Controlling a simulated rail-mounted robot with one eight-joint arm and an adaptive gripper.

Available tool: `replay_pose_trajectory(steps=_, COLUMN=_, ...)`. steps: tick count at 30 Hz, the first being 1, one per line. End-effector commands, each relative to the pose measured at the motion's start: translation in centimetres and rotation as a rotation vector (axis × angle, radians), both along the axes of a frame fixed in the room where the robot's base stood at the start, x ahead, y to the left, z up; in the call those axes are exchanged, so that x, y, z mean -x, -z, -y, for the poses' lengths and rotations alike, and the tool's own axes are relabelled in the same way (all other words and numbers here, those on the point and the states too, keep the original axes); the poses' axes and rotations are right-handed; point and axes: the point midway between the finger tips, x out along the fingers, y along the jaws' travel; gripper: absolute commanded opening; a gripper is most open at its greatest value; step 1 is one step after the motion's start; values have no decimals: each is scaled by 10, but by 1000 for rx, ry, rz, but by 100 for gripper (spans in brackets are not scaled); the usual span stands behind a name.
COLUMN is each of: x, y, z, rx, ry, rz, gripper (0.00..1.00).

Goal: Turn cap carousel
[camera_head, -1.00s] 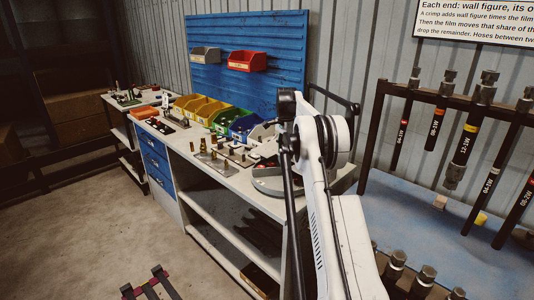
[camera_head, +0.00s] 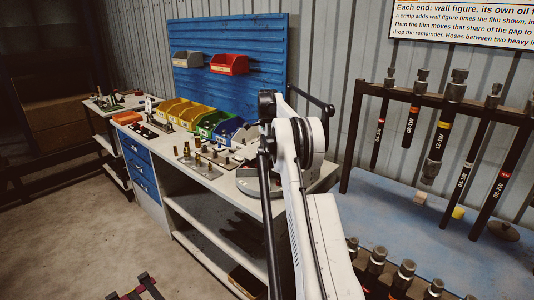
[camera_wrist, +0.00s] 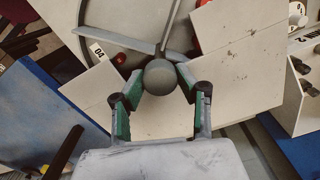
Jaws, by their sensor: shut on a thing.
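In the wrist view my gripper (camera_wrist: 160,84) has its green-padded fingers closed on a round grey ball knob (camera_wrist: 160,77). A thin metal rod (camera_wrist: 171,25) runs from the knob toward the top of the picture. Pale flat plates (camera_wrist: 232,55) lie behind the fingers, with a white tag reading "04" (camera_wrist: 97,50) on the left. In the head view a round grey turntable-like base (camera_head: 247,184) shows at the near end of the bench, partly behind my arm. I cannot tell for sure whether it is the cap carousel. My gripper is hidden there.
The workbench (camera_head: 205,178) carries yellow, green and blue bins (camera_head: 185,112) and several brass fittings (camera_head: 198,148). Red and grey bins hang on a blue panel (camera_head: 222,40). A rack (camera_head: 430,93) of labelled black hoses stands at right. Open floor (camera_head: 70,220) lies at left.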

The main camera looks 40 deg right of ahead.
Motion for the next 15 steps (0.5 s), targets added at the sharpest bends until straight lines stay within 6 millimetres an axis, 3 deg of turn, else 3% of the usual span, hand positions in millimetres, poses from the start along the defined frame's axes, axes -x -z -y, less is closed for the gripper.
replay_pose_trajectory(steps=1, x=0, y=-1, z=0, rx=0, ry=0, rz=1, gripper=0)
replay_pose_trajectory(steps=2, x=0, y=-1, z=0, rx=0, ry=0, rz=1, gripper=36)
replay_pose_trajectory(steps=5, x=0, y=0, z=0, rx=0, ry=0, rz=1, gripper=49)
replay_pose_trajectory(steps=15, x=0, y=-3, z=0, rx=0, ry=0, rz=0, gripper=51)
